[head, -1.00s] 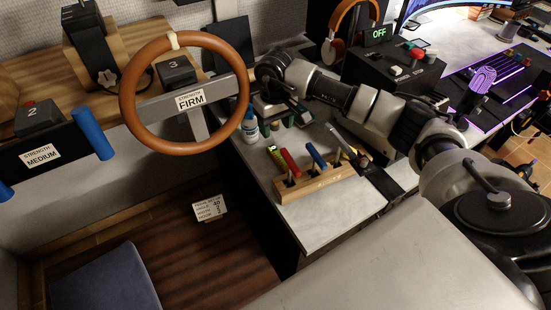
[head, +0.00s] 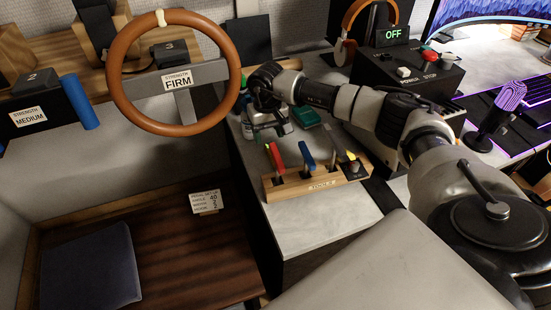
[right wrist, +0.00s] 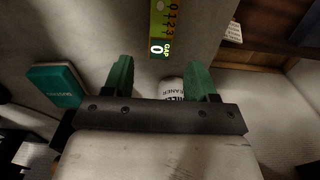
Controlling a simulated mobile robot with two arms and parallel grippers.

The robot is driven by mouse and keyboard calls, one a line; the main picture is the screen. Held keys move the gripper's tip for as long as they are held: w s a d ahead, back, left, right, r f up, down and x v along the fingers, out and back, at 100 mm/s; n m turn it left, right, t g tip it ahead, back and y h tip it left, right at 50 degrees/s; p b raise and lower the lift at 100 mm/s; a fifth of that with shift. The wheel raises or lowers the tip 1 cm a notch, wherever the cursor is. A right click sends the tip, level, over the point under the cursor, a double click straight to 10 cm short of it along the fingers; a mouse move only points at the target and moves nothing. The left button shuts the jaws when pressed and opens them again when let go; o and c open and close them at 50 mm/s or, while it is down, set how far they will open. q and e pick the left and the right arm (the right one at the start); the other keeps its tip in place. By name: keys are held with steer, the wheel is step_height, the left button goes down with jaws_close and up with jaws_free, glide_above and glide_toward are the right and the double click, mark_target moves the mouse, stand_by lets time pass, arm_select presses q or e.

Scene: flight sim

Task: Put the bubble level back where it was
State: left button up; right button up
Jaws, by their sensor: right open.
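A white cleaner bottle (right wrist: 171,90) shows between the fingers, partly hidden by the gripper bar. The wooden tool rack (head: 318,186) holds red, blue and yellow-handled tools. My left gripper is not in view.
A teal box (right wrist: 55,85) lies left of the fingers. The steering wheel (head: 118,82) stands left of my right arm. A black switch box (head: 400,75) stands behind the arm. The counter in front of the rack is clear.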

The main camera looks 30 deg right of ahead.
step_height(320, 180, down, 4)
steer(key=shift+w+r, duration=0.1)
steer(key=shift+w, duration=0.05)
steer(key=shift+f, duration=0.2)
steer(key=shift+c, duration=0.6)
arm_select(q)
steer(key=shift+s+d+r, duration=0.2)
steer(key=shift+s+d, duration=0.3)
arm_select(e)
steer(key=shift+d, duration=0.1)
jaws_close()
steer(key=shift+r, duration=0.1)
